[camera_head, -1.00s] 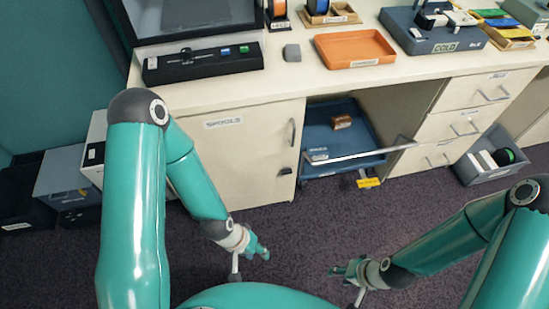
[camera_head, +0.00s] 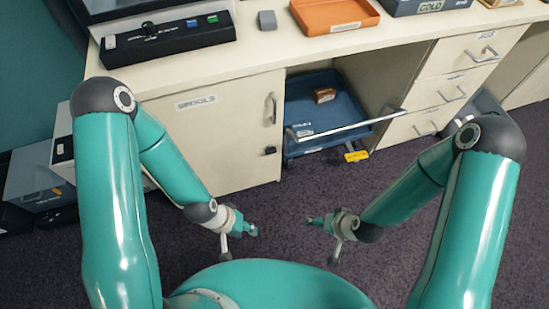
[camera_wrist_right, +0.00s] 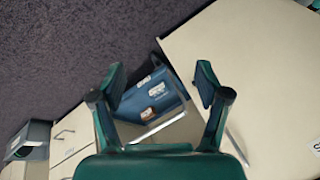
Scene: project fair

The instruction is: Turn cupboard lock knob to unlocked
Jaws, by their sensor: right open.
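The cream cupboard door (camera_head: 225,130), labelled SPOOLS, is shut in the head view. Its small black lock knob (camera_head: 270,150) sits low near the right edge, below the metal handle (camera_head: 273,108). The knob's setting is too small to read. My left gripper (camera_head: 251,230) is below the door, apart from it; its jaws are too small to judge. My right gripper (camera_head: 313,221) is right of it, over the floor. In the right wrist view it is open (camera_wrist_right: 161,80) and empty, with the door (camera_wrist_right: 265,70) to the right. I cannot make out the knob there.
A blue wheeled cart (camera_head: 310,103) with a silver bar stands under the counter, right of the door. A brown box (camera_head: 324,95) lies in it. A drawer unit (camera_head: 455,80) is further right. A black control box (camera_head: 165,39) and orange tray (camera_head: 333,13) are on the counter. Carpet lies clear ahead.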

